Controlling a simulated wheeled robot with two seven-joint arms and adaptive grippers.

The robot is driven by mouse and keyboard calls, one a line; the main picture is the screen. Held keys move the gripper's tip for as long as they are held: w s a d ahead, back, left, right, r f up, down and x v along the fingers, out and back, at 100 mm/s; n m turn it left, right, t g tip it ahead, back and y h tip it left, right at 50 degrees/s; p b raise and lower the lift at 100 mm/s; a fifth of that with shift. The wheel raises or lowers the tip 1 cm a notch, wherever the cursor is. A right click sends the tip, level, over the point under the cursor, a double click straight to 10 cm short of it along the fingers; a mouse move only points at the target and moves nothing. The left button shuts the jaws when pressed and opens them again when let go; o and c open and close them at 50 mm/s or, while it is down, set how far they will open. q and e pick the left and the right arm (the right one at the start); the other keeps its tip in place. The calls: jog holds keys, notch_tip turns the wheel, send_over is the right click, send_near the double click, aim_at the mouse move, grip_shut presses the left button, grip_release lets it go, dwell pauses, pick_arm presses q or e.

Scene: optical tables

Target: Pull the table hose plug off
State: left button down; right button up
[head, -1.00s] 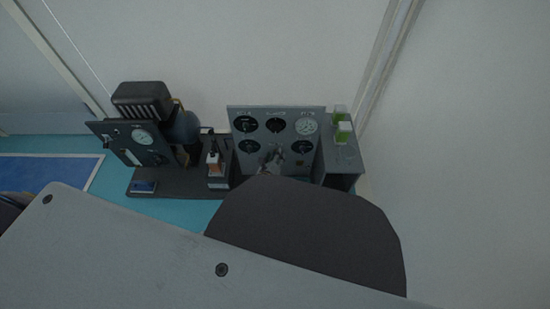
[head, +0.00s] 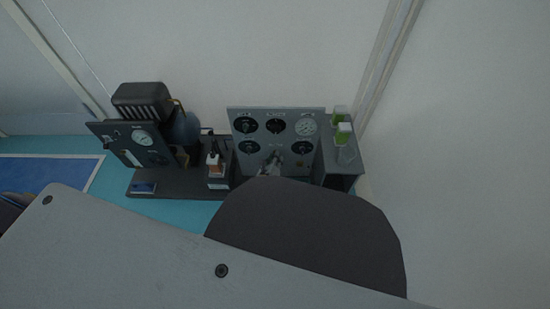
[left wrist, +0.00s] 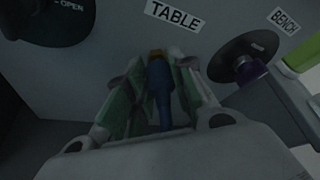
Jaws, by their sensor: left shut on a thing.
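In the left wrist view, the table hose plug (left wrist: 160,88) is a blue body with a brass-coloured end, below the white TABLE label (left wrist: 173,15). My left gripper (left wrist: 158,68) has its green-padded fingers on both sides of the plug and is shut on it. The brass end points at the grey panel; I cannot tell whether it is still seated there. In the head view, my left gripper (head: 272,163) is small and in front of the lower middle of the gauge panel (head: 262,111). The plug is not clear in that view. My right gripper is not in view.
A BENCH label and a round black fitting (left wrist: 242,58) with a purple part sit right of the plug. A dark knob marked OPEN (left wrist: 45,18) is at upper left. Green-and-white bottles (head: 343,134) stand right of the panel; a dark apparatus (head: 140,145) stands left.

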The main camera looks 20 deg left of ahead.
pick_arm(q)
jog(key=shift+s+d+f, duration=0.1)
jog(key=shift+s+d, duration=0.1)
jog(key=shift+s, duration=0.45)
jog(key=shift+s+d+f, duration=0.1)
jog(key=shift+s+d, duration=0.1)
jog(key=shift+s, duration=0.4)
jog(key=c, duration=1.2)
grip_release()
jog(key=shift+r, duration=0.1)
jog(key=shift+s+r, duration=0.1)
jog(key=shift+s, duration=0.1)
jog(key=v, duration=0.7)
jog(key=shift+s+a, duration=0.1)
